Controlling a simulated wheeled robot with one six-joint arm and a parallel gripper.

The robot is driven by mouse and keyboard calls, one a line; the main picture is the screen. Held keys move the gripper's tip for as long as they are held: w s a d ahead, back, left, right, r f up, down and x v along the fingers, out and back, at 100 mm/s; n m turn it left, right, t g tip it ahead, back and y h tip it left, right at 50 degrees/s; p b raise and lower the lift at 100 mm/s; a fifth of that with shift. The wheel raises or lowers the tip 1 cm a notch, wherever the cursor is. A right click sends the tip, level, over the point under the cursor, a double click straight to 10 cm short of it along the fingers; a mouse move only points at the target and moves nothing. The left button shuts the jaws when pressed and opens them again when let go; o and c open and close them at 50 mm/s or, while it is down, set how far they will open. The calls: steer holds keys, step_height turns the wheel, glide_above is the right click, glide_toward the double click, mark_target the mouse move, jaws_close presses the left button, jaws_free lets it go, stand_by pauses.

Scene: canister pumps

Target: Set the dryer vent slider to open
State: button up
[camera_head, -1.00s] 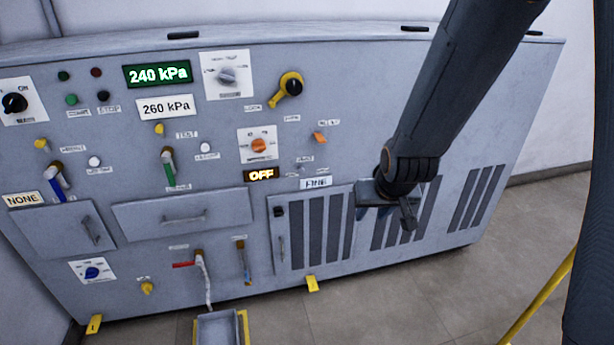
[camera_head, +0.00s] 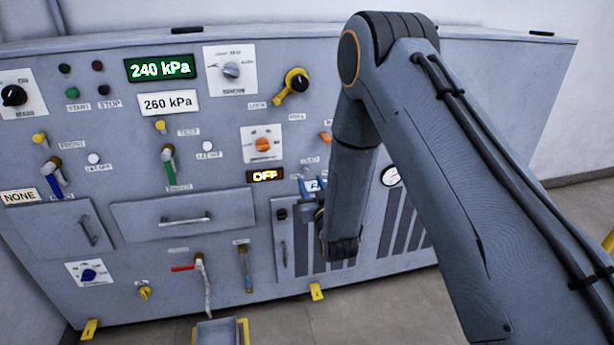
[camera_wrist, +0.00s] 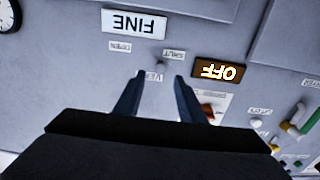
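The dryer vent slider (camera_wrist: 160,66) is a small grey knob on the panel, upside down in the wrist view. It sits below the OPEN label (camera_wrist: 120,46) and the SHUT label (camera_wrist: 173,55), nearer SHUT. The VENT label (camera_wrist: 154,77) is just below it, partly hidden by a finger. My gripper (camera_wrist: 158,78) is open, with one dark finger on each side of the knob's line. I cannot tell whether the fingers touch the panel. In the head view my gripper (camera_head: 309,188) is close to the panel, and I cannot make out the knob clearly there.
A lit OFF display (camera_wrist: 218,72) and a FINE sign (camera_wrist: 135,23) flank the slider. An orange rotary knob (camera_head: 263,145) is up and left of my gripper in the head view. A round gauge (camera_head: 391,176) is to the right. A louvred door (camera_head: 284,250) lies below.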

mark_target(306, 172)
steer(key=x, duration=0.5)
steer(key=shift+w, duration=0.4)
jaws_close()
